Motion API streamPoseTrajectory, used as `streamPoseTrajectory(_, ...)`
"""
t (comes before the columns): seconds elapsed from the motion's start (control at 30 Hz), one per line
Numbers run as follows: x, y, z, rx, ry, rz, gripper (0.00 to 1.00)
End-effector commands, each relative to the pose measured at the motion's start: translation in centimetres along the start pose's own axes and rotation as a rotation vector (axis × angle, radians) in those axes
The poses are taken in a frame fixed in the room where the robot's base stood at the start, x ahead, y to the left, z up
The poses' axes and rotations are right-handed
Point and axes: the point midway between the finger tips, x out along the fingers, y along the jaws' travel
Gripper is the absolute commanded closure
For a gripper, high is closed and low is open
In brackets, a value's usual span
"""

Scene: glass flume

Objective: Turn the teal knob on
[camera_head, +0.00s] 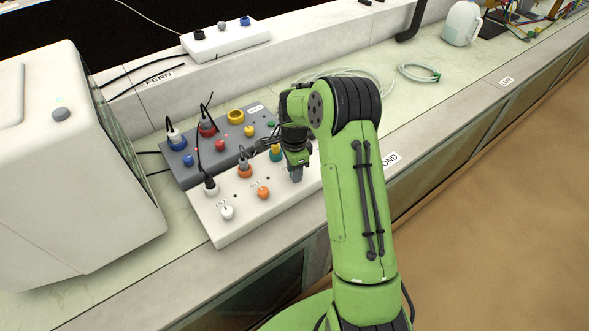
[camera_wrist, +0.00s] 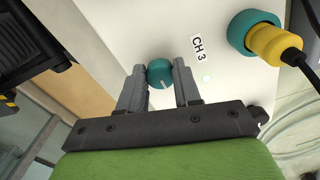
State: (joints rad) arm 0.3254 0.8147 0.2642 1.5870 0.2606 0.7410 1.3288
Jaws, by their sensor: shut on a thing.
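The teal knob (camera_wrist: 160,73) sits on the white panel (camera_wrist: 130,25) beside the label "CH 3" in the wrist view. In the head view my gripper (camera_head: 296,174) is down at the right end of the white panel (camera_head: 235,227), and the knob is hidden there.
A teal socket (camera_wrist: 241,32) with a yellow plug (camera_wrist: 276,42) stands near the knob. A white knob (camera_head: 227,212) and an orange knob (camera_head: 263,192) share the panel. A dark grey panel (camera_head: 177,170) lies behind. A large white machine (camera_head: 75,160) stands at left.

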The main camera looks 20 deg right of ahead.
Motion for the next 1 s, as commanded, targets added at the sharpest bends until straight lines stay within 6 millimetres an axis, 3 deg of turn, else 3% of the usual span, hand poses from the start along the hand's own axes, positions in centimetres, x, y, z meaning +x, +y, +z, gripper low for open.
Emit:
streamPoseTrajectory(0.4, -0.1, -0.1, 0.0, 0.008, 0.0, -0.003, 0.98)
streamPoseTrajectory(0.43, -0.1, -0.1, 0.0, 0.008, 0.0, -0.003, 0.64)
streamPoseTrajectory(0.57, -0.1, -0.1, 0.0, 0.007, 0.0, -0.002, 0.44)
streamPoseTrajectory(0.87, -0.2, 0.0, 0.0, 0.006, 0.0, -0.002, 0.42)
streamPoseTrajectory(1.0, -2.3, -0.1, 0.0, 0.006, 0.001, -0.006, 0.42)
